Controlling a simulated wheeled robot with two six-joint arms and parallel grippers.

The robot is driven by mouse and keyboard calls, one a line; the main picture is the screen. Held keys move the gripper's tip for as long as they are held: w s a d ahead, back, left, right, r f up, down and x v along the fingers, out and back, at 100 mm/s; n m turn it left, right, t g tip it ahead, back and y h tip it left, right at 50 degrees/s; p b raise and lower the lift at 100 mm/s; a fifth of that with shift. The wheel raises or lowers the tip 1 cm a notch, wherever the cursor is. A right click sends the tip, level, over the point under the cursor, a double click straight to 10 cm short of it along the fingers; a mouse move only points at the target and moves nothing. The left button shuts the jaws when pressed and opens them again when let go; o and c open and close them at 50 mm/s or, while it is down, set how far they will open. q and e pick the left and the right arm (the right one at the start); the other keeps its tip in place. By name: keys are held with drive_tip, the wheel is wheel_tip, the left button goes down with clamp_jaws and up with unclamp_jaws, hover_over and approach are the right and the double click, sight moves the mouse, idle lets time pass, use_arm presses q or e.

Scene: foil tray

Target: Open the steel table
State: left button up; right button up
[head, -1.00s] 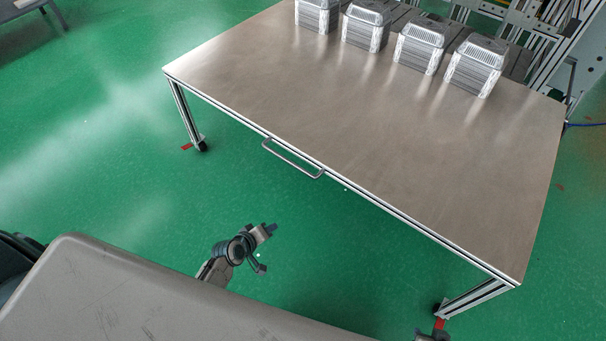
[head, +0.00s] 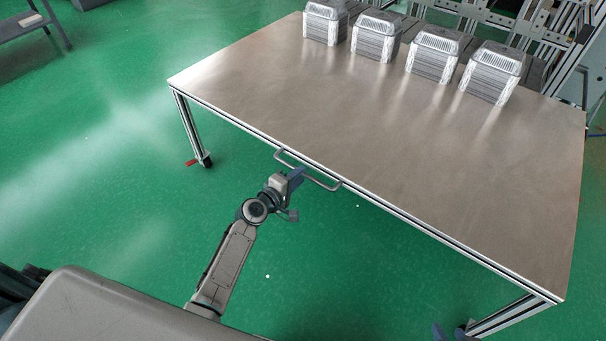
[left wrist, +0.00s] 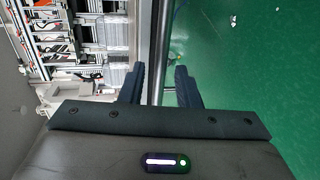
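The steel table (head: 250,100) has a brushed metal top on an aluminium frame. A bent bar handle (head: 322,184) sticks out from its near edge. In the head view, my left gripper (head: 296,178) is at the left part of the handle. In the left wrist view its two dark fingers (left wrist: 160,85) are apart. A long grey bar (left wrist: 160,45) by the table edge runs between or just behind them; contact cannot be told.
Several stacks of foil trays (head: 430,55) stand along the table's far edge. Racks and frames (head: 500,25) stand behind it. The near half of the top is bare. Green floor (head: 110,200) is open at the left. A grey bench (head: 25,27) is at far left.

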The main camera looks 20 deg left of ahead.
use_arm(q)
drive_tip(key=shift+x, duration=1.5)
drive_tip(key=shift+c, duration=0.4)
clamp_jaws()
